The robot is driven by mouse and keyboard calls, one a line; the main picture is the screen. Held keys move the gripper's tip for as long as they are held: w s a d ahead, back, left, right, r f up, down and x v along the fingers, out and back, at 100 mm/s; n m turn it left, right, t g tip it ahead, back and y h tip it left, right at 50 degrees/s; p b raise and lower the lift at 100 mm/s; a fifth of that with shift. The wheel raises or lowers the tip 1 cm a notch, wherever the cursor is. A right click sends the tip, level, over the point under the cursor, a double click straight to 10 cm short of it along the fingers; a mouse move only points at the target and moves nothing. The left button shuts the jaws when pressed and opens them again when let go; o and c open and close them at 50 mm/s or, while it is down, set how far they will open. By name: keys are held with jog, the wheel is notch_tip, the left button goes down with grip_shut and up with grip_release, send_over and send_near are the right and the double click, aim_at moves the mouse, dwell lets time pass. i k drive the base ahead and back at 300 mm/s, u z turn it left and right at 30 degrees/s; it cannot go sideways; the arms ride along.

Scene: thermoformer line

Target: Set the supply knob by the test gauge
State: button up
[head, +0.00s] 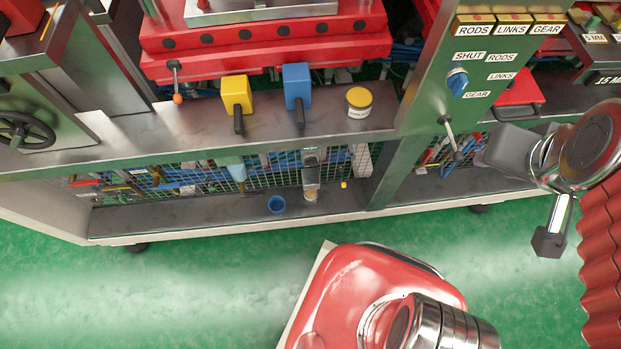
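The supply knob (457,82) is a blue knob on the upright green panel (425,95) at the upper right. Labels SHUT, RODS, LINKS and GEAR stand around it. Its pointing direction is too small to read surely. Three yellow-topped blocks (514,25) above it are labelled RODS, LINKS and GEAR; no dial face shows clearly on them. I cannot pick out the test gauge. My gripper (549,242) hangs at the right, below and right of the knob and apart from it. A dark end piece shows, but the finger gap is unclear.
A lever (448,132) sticks out below the knob. A yellow block (237,96), a blue block (297,92) and a yellow-lidded can (358,102) are on the bench ledge. Green floor (150,290) lies open in front.

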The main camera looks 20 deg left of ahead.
aim_at(309, 162)
jog(key=u, duration=0.05)
jog(key=k, duration=1.5)
jog(key=u, duration=1.5)
jog(key=i, duration=1)
jog(key=u, duration=0.05)
